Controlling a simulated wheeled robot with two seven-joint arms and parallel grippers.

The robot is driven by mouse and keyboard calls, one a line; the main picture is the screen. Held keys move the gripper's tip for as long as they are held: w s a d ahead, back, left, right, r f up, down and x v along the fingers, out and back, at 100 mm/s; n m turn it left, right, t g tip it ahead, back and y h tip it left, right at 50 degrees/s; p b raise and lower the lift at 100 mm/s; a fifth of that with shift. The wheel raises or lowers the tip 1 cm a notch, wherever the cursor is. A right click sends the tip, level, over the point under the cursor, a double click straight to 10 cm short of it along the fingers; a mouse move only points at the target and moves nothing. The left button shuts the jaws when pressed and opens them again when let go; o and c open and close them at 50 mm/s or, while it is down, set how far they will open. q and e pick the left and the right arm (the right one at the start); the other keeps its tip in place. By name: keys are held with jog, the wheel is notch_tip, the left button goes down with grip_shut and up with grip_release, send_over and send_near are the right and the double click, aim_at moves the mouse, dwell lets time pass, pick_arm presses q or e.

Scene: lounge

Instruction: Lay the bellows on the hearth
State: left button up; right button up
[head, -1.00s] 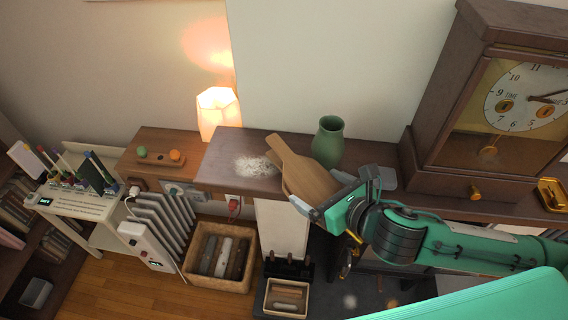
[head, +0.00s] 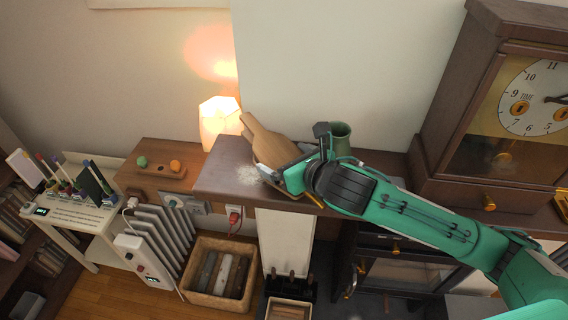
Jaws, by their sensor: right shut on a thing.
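The wooden bellows (head: 268,143), a tan paddle shape with a narrow end, is over the left part of the dark mantel shelf (head: 220,178), its narrow end pointing up and left. My right gripper (head: 284,174) is shut on its lower, wider end. I cannot tell whether the bellows touches the shelf. The hearth seems to be the dark slab (head: 385,304) low in the picture, below the black stove (head: 405,272); much of it is cut off or hidden. My left gripper is not in view.
A green vase (head: 340,134) stands close behind my right arm, partly hidden. A pale dusty patch (head: 248,174) is on the shelf by the bellows. A lit lamp (head: 218,122), a wooden clock (head: 500,120), a log basket (head: 218,296) and a white radiator (head: 165,242) stand around.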

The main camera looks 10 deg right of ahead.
jog(key=shift+w+a+r, duration=0.15)
jog(key=shift+w+a, duration=0.05)
jog(key=shift+w, duration=0.15)
notch_tip(320, 180, down, 3)
jog(key=shift+w+r+p, duration=0.1)
jog(key=shift+r+p, duration=0.05)
jog(key=shift+p, duration=0.6)
jog(key=shift+f, duration=0.45)
jog(key=shift+f, duration=0.15)
jog(key=o, duration=0.9)
